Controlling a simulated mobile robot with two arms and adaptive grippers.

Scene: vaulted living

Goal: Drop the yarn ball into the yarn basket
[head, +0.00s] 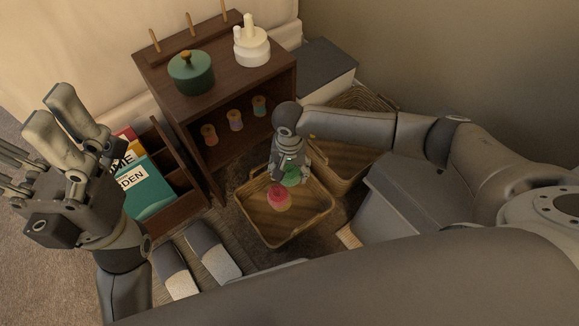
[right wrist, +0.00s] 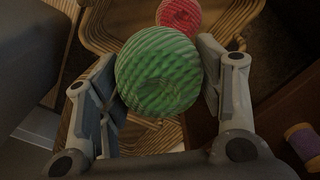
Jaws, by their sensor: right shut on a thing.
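A green yarn ball (right wrist: 158,70) is held between the two fingers of my right gripper (right wrist: 165,85), which is shut on it. In the head view the green ball (head: 291,177) shows at the tip of my right gripper (head: 290,168), over the yarn basket (head: 318,215). The basket is a wicker one with a slatted floor. A red-pink yarn ball (head: 277,197) lies in it, and it also shows in the right wrist view (right wrist: 180,14). My left gripper (head: 30,140) is at the left with its fingers spread and nothing between them.
A dark wooden cabinet (head: 183,92) holds several thread spools (head: 235,120), with a green pot (head: 191,72) and a white item (head: 251,42) on top. A rack with books (head: 148,190) stands left. Another basket (head: 345,157) sits behind my right forearm.

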